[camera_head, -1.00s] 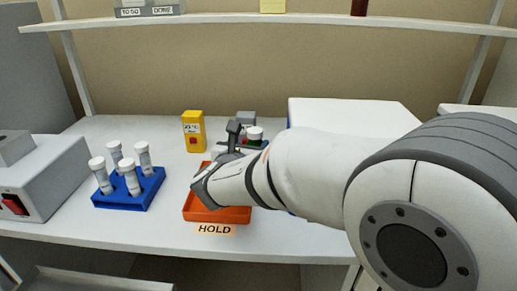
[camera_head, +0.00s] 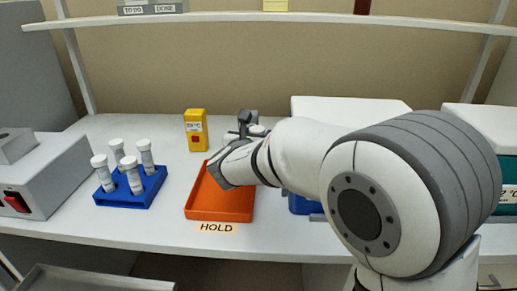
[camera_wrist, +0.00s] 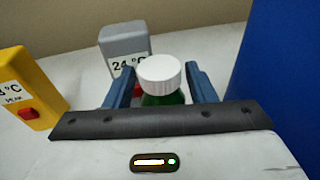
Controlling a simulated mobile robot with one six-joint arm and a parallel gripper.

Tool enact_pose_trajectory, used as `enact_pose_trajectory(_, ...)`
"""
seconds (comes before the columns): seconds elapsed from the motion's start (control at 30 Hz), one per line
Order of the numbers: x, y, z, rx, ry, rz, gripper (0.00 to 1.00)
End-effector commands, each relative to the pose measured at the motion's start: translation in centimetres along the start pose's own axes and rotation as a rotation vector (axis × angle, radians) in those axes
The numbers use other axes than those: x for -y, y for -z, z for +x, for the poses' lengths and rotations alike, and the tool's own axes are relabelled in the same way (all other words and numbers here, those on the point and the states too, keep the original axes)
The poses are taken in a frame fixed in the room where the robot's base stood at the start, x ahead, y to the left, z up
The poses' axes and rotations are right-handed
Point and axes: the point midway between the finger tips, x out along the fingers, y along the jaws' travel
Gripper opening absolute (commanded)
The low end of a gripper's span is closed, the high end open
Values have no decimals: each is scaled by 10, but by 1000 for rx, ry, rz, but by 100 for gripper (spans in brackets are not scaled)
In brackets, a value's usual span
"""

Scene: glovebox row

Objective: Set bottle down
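In the wrist view, a green bottle with a white cap (camera_wrist: 161,73) stands upright between the two blue-grey fingers of my gripper (camera_wrist: 163,88). A narrow gap shows on each side of the bottle, so the fingers look open around it. My palm hides the lower part of the bottle, and I cannot see what is under it. In the head view my gripper (camera_head: 250,128) is behind the orange tray at its right, and my arm hides most of the bottle. The orange tray (camera_head: 210,207), labelled HOLD, shows no object on its visible floor.
A yellow box (camera_head: 196,130) and a grey box (camera_wrist: 125,51) marked 24 °C stand near the bottle. A blue rack (camera_head: 140,190) with several white-capped tubes is left of the tray. A large blue-sided box (camera_wrist: 285,85) is close on the right.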

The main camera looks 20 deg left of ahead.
Motion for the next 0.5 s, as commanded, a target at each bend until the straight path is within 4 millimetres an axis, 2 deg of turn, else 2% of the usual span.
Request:
enact_pose_trajectory(0.07, 0, 0, 0, 0, 0, 0, 44)
enact_pose_trajectory(0.5, -1, 0, -1, 0, -1, 0, 8)
